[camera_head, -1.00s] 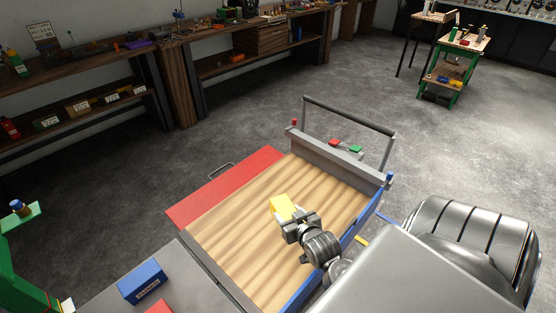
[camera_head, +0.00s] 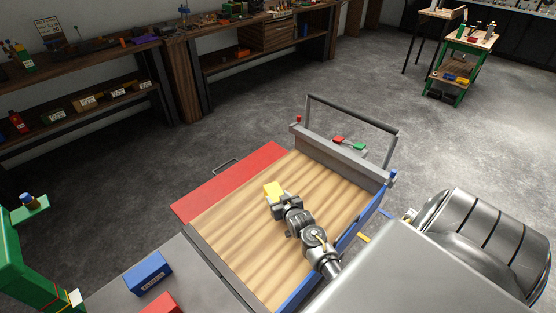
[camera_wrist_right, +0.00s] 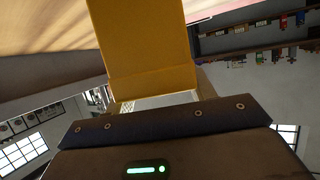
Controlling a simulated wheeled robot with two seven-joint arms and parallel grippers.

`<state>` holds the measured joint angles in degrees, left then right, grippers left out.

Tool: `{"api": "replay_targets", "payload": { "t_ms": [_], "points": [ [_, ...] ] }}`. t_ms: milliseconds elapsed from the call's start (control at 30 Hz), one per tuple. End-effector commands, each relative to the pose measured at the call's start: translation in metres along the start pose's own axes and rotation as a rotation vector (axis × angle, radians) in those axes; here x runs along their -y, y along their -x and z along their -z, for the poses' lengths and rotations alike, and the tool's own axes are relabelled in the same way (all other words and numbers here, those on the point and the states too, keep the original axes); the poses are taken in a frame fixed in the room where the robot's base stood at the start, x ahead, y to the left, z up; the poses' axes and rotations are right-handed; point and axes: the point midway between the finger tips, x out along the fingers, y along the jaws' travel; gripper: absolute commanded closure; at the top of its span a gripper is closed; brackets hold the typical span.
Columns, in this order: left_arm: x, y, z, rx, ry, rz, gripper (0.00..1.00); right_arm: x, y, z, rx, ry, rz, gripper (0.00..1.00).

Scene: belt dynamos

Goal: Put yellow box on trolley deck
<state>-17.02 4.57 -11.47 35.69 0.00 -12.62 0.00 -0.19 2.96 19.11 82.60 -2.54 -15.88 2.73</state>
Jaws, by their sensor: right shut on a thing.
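The yellow box (camera_head: 273,189) is at the tip of my right gripper (camera_head: 280,199), over the far-left part of the wooden trolley deck (camera_head: 325,190). The gripper is shut on the box. In the right wrist view the yellow box (camera_wrist_right: 140,40) fills the upper middle, standing out from between the jaws (camera_wrist_right: 155,103). The pale wooden deck (camera_wrist_right: 40,22) shows beside it. I cannot tell whether the box touches the deck. My left gripper is not in view.
The trolley has a red flap (camera_head: 230,182) on its left, a blue side wall (camera_head: 356,232) on its right and a grey end wall (camera_head: 335,158) with a handle. A blue box (camera_head: 148,272) and a red box (camera_head: 160,303) sit on the grey surface in front. Most of the deck is bare.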

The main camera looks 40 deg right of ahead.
Motion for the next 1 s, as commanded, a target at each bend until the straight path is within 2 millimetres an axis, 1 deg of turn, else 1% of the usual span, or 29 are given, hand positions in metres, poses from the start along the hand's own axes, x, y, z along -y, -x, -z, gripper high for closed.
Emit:
{"api": "replay_targets", "payload": {
  "t_ms": [133,233,300,400,500,733,867,900,1000],
  "points": [
    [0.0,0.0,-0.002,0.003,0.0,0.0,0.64,0.0,-0.002,0.002,-0.006,0.0,0.0,0.87],
    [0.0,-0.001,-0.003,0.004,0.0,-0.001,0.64,0.0,-0.009,-0.002,-0.004,0.0,0.0,0.87],
    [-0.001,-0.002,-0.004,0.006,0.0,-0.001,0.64,0.0,-0.012,-0.013,-0.002,0.0,0.0,0.87],
    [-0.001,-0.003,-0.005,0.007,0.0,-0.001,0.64,0.0,-0.017,-0.024,-0.002,-0.001,0.0,0.87],
    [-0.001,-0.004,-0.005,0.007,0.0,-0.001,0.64,0.0,-0.019,-0.029,-0.005,0.0,0.0,0.87],
    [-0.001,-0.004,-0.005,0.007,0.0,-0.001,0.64,0.0,-0.019,-0.029,-0.005,0.0,0.0,0.87],
    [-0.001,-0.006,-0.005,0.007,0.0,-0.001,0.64,0.0,-0.02,-0.032,-0.005,0.0,0.0,0.87],
    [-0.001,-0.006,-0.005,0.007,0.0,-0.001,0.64,0.0,-0.02,-0.035,-0.001,0.0,0.0,0.44],
    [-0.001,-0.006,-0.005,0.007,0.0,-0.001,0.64,0.0,-0.019,-0.034,-0.001,0.0,0.0,0.31]
  ]
}}
